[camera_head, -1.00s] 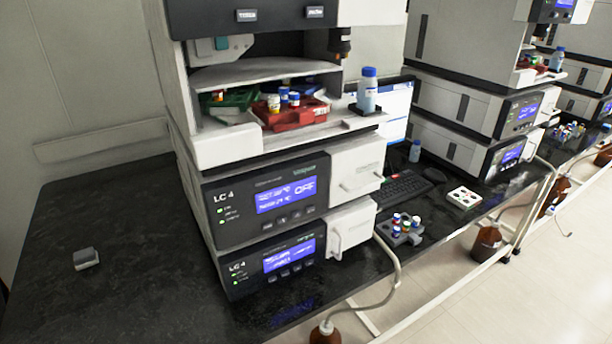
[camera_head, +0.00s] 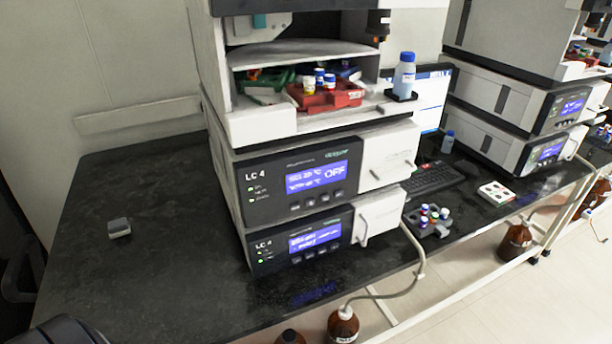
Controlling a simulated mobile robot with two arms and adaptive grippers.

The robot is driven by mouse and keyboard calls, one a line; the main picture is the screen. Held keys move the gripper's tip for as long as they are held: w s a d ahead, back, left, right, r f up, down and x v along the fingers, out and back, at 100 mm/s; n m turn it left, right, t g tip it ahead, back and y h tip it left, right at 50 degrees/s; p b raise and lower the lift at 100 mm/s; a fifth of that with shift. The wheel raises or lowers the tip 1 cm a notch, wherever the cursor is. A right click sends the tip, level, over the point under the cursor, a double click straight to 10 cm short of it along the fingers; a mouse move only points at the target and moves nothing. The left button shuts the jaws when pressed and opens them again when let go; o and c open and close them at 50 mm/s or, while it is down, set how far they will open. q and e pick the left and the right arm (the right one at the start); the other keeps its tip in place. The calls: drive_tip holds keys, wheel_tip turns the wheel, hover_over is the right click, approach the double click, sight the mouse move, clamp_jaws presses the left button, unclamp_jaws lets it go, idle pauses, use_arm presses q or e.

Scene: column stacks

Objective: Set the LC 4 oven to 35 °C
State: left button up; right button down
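Two stacked units labelled LC 4 stand on the dark bench in the middle of the view. The upper LC 4 unit (camera_head: 262,205) has a blue display (camera_head: 317,177) that reads OFF at its right side; its temperature figures are too blurred to read surely. A row of small buttons (camera_head: 318,200) sits under that display. The lower LC 4 unit (camera_head: 277,262) has its own blue display (camera_head: 315,238) with small blurred text and several buttons below it. Neither of my grippers shows in the view.
A tray section above holds a red tray (camera_head: 340,98) and a blue-capped bottle (camera_head: 404,75). Bare bench (camera_head: 150,270) lies to the left, with a small grey block (camera_head: 119,228). A vial rack (camera_head: 428,229) and keyboard (camera_head: 435,178) lie right. Brown bottles stand below.

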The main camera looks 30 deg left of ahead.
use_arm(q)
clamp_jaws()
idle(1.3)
